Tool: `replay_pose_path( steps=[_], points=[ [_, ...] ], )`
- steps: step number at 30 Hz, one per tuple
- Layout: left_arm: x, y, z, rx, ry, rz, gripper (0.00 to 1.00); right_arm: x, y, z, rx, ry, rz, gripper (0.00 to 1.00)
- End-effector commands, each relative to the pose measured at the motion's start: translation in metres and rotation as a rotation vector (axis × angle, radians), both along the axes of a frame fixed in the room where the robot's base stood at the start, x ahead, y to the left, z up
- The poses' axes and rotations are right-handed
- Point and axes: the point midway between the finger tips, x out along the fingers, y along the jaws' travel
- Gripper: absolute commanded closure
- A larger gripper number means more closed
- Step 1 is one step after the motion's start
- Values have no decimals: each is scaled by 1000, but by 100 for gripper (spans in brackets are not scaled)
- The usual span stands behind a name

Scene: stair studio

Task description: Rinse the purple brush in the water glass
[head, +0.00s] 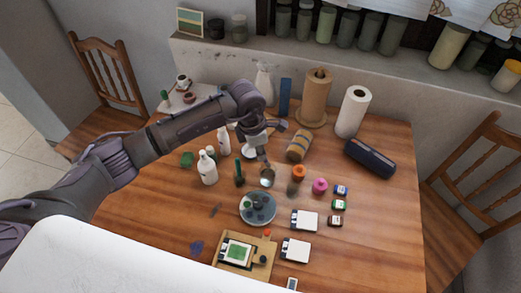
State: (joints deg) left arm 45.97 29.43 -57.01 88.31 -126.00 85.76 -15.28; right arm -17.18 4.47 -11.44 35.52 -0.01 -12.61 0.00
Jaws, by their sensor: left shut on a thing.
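My left gripper (258,143) reaches in from the left over the middle of the wooden table. It is shut on a thin brush (263,160) that points down. The brush is too small here for me to make out its purple colour. A small glass (267,178), which looks like the water glass, stands just below the gripper. The brush's lower end is at or just above the glass mouth; I cannot tell whether it is inside. My right gripper is not in view.
A round palette (257,208) lies in front of the glass. White bottles (207,168) stand to the left, an orange jar (299,173) and a pink jar (320,186) to the right. Paper rolls (353,112) stand behind. A small board with a picture (246,256) lies at the front.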

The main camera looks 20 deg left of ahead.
Motion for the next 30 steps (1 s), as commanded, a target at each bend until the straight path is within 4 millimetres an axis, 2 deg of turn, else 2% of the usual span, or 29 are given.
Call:
replay_pose_path(
  steps=[17,30],
  points=[
    [0,0,2,0,0,0,100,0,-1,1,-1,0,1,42],
    [0,0,42,0,-1,0,100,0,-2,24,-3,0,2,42]
  ],
)
